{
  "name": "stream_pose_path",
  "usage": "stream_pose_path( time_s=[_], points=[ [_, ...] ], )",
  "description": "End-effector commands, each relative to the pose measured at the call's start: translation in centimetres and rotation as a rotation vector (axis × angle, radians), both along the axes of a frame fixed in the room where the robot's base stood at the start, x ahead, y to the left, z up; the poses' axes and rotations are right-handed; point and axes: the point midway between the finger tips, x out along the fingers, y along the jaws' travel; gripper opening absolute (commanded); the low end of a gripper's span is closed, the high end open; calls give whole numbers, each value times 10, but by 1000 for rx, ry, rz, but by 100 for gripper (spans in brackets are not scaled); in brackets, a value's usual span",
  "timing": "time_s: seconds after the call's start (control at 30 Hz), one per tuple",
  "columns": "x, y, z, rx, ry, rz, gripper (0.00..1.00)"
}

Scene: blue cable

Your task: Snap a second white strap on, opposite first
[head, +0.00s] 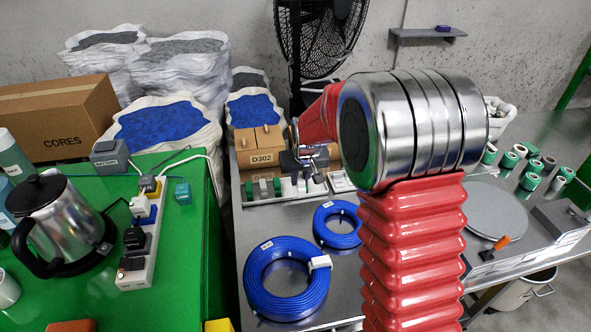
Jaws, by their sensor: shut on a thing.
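A blue cable coil (262,285) lies flat on the metal bench, with one white strap (319,262) around its right upper side and a small white tag at its upper left. My gripper (312,170) is small in the head view, beyond my red and silver arm. It is above and behind the coil, at a low rack (258,200) of grey, green and white straps. It is shut on what looks like a white strap (318,179). The fingertips are too small to show the grip clearly, and I cannot tell whether the strap is clear of the rack.
A smaller blue coil (336,236) lies close to the right, partly behind my arm. A box marked D302 (259,146) stands behind the rack. A green table (185,240) with a kettle (62,222) and power strip (140,250) is at left. A grey disc (493,215) lies at right.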

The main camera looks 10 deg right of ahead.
Motion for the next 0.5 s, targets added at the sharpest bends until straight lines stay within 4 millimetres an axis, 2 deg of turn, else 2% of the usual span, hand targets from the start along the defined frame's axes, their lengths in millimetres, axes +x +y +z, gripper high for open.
stream_pose_path(
  time_s=[0.1, 0.3, 0.5],
  points=[
    [-29, 0, 6, 0, -2, -3, 0],
    [-66, -1, 8, 1, -1, -8, 0],
    [-80, -1, 8, 1, 0, -9, 0]
  ],
)
